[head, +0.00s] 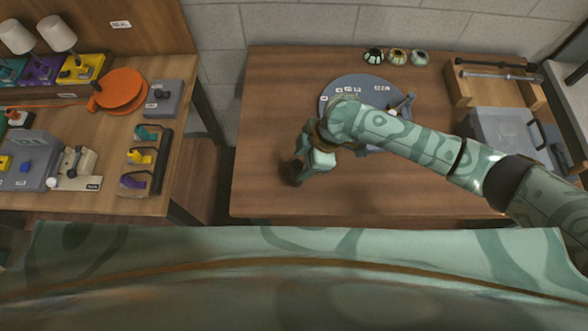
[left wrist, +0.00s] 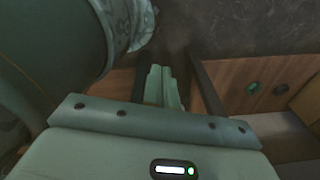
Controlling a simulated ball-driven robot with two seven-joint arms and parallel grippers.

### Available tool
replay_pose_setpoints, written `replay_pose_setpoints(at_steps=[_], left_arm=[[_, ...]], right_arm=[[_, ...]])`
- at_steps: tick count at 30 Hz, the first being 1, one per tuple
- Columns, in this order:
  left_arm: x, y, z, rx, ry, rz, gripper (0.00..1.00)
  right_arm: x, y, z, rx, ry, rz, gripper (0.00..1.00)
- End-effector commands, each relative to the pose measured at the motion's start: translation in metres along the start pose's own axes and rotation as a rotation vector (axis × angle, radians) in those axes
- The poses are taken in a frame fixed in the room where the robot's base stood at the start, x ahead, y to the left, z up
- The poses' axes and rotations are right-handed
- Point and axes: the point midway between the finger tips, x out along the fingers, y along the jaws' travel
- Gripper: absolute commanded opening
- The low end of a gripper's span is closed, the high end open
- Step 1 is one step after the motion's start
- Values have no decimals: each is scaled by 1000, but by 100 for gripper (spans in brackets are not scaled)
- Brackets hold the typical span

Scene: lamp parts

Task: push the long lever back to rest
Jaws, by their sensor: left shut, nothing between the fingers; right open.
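A beige fixture (head: 76,166) with an upright dark lever and a white ball stands on the left table. On the grey round plate (head: 372,87) of the middle table, a short light bar (head: 403,104) sticks up, partly hidden by my right arm. I cannot tell which of these is the long lever. My right gripper (head: 300,172) is open and empty, over the middle table just left of the plate. My left gripper (left wrist: 164,86) shows only in the left wrist view, shut and empty, with no lever visible at its fingers.
The left table (head: 190,60) holds an orange round part (head: 122,91), a small grey box (head: 164,100) and a dark rack (head: 147,158) of coloured pieces. Three small round parts (head: 397,56) sit at the middle table's back; a wooden tray (head: 495,84) stands right. The table's front left is clear.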

Motion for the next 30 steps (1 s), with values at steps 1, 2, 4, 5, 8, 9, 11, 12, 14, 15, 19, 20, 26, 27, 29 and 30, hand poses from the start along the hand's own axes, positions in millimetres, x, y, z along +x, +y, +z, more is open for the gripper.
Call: replay_pose_setpoints(at_steps=[1,2,4,5,8,9,11,12,14,15,19,20,26,27,29,30], left_arm=[[5,-1,-4,0,6,-1,0],[7,-2,-6,0,10,-2,0],[10,-3,-11,0,18,-4,0],[11,-3,-12,0,20,-4,0],[13,-3,-12,0,21,-4,0],[14,-3,-12,0,21,-4,0],[14,-3,-11,0,20,-4,0],[14,-2,-11,0,19,-4,0],[14,-2,-11,0,19,-4,0],[14,-2,-10,0,18,-4,0],[14,-2,-9,0,16,-3,0],[14,-2,-8,0,15,-3,0],[14,-1,-6,-1,12,-2,0],[14,-1,-6,-1,12,-2,0],[14,-1,-6,-1,12,-2,0],[14,-1,-6,-1,11,-2,0]], right_arm=[[14,-1,0,1,0,-2,50],[20,-1,0,0,0,-2,50],[34,-1,0,0,0,-2,50],[38,-1,0,0,-1,-2,50],[50,0,0,0,0,-1,50],[53,0,0,-1,-1,0,50],[56,0,0,-1,0,1,50],[57,0,0,-1,0,1,50],[58,0,0,-1,0,1,50],[58,0,0,-1,0,1,50],[58,0,0,-1,0,1,50],[58,0,0,-1,0,1,50],[58,0,0,-1,0,1,0],[58,0,0,-1,0,1,0],[58,0,0,0,0,1,0],[58,0,0,1,0,2,0]])
